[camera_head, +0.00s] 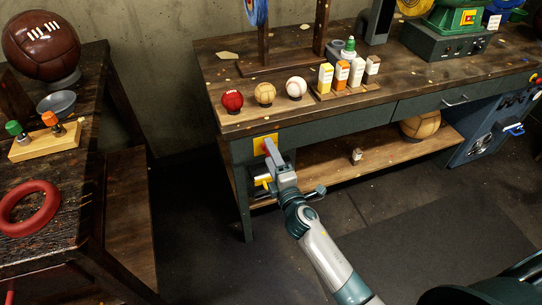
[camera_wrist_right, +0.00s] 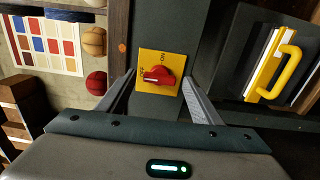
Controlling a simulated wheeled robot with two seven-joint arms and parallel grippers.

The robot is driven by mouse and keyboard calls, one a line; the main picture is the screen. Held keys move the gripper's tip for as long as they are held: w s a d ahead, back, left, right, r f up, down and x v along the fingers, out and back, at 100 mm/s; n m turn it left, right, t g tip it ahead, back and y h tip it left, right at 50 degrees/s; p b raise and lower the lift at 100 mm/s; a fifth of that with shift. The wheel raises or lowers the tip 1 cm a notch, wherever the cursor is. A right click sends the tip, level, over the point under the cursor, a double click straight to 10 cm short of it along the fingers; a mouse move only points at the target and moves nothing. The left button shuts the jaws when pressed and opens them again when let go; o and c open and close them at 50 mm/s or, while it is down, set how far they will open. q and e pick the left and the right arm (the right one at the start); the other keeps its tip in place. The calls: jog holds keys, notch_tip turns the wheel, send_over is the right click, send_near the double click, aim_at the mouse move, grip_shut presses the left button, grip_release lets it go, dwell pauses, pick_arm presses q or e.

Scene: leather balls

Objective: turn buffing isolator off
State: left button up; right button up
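The buffing isolator is a yellow plate (camera_head: 259,141) with a red knob on the front apron of the workbench, near its left leg. In the right wrist view the red knob (camera_wrist_right: 159,76) sits on the plate (camera_wrist_right: 151,58), with a label "ON" above it and another label, apparently "OFF", at its left. The knob's bar lies roughly left to right, one end near the left label. My right gripper (camera_head: 270,158) is in front of the plate. In the wrist view its fingers (camera_wrist_right: 159,80) stand open on either side of the knob, apart from it. My left gripper is not in view.
A yellow handle (camera_wrist_right: 283,72) on a dark panel is close to the right finger in the wrist view. Balls, including a red one (camera_head: 232,101), and a bottle rack (camera_head: 347,91) stand on the bench (camera_head: 215,62) above. A dark side table (camera_head: 75,156) stands left; the floor between is clear.

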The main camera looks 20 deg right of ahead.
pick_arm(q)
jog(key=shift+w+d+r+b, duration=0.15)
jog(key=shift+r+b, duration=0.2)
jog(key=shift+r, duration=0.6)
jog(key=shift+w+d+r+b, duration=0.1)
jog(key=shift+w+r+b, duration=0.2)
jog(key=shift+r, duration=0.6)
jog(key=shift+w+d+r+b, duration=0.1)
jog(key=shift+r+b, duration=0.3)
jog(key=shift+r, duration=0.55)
pick_arm(e)
jog(key=s, duration=1.7)
jog(key=shift+s+d, duration=0.25)
jog(key=shift+d, duration=0.1)
